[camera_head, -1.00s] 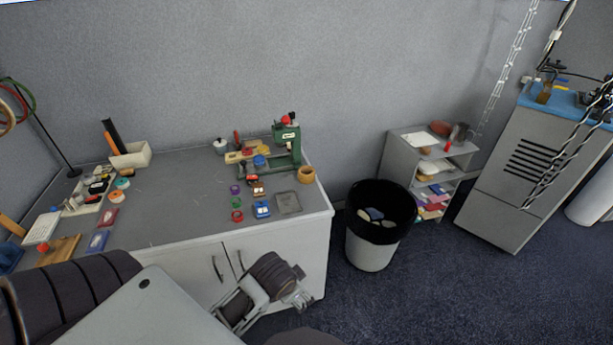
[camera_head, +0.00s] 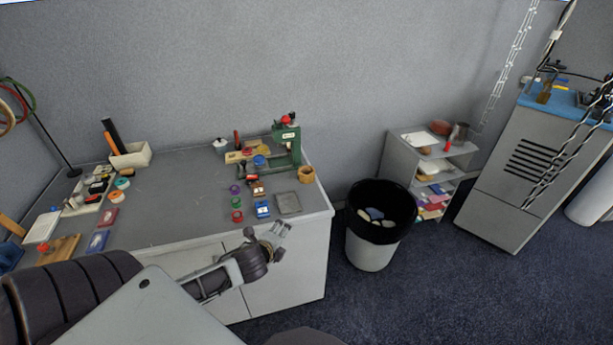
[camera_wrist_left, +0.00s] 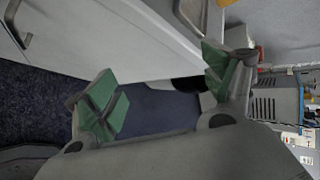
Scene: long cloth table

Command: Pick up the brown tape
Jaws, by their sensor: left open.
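The brown tape (camera_head: 306,174), a tan roll, sits near the right end of the grey table, beside the green press. My left gripper (camera_head: 283,236) is in front of the table's front edge, below and to the left of the tape in the head view, and apart from it. It is open and empty. In the left wrist view my left gripper (camera_wrist_left: 160,88) shows two spread green-padded fingers, with floor and the white table side between and beyond them. I cannot clearly make out the tape in that view. My right gripper is not in view.
The green press (camera_head: 287,142) stands behind the tape, and a grey square tray (camera_head: 288,203) lies in front of it. Small colored rolls and blue items are left of the tray. A black-rimmed bin (camera_head: 380,215) stands right of the table. The table's middle is clear.

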